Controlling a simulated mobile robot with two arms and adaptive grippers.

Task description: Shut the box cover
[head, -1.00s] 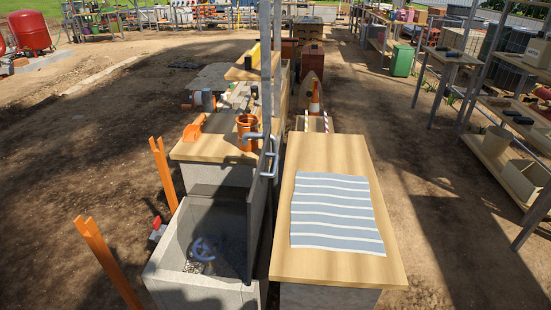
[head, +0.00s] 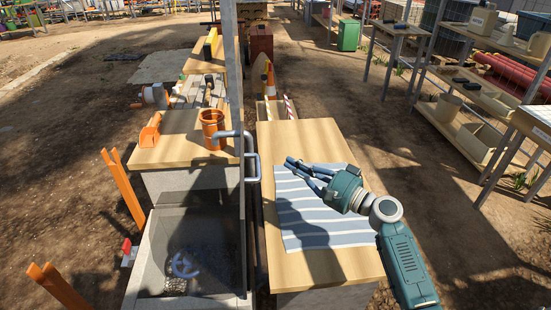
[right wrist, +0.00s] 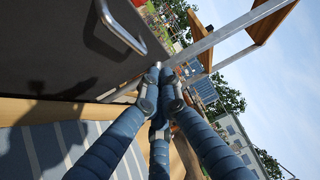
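The grey concrete box (head: 143,262) is at the lower left of the head view, with a blue wheel (head: 184,266) inside. Its top is open. Its dark cover stands raised along the box's right side, nearly edge-on in the head view. The cover carries a bent metal handle (head: 252,168). The cover (right wrist: 55,45) and handle (right wrist: 152,38) fill the upper left of the right wrist view. My right gripper (head: 295,171) is over the wooden table, right of the handle, apart from it and empty. Its fingers draw together in the right wrist view, but tips look separated in the head view. My left gripper is not seen.
The wooden table (head: 290,145) with a striped cloth (head: 300,235) is right of the cover. A metal post (head: 231,70) rises beside the cover. An orange pot (head: 212,130) stands on the bench behind the box. Orange stakes (head: 123,188) stand left of the box.

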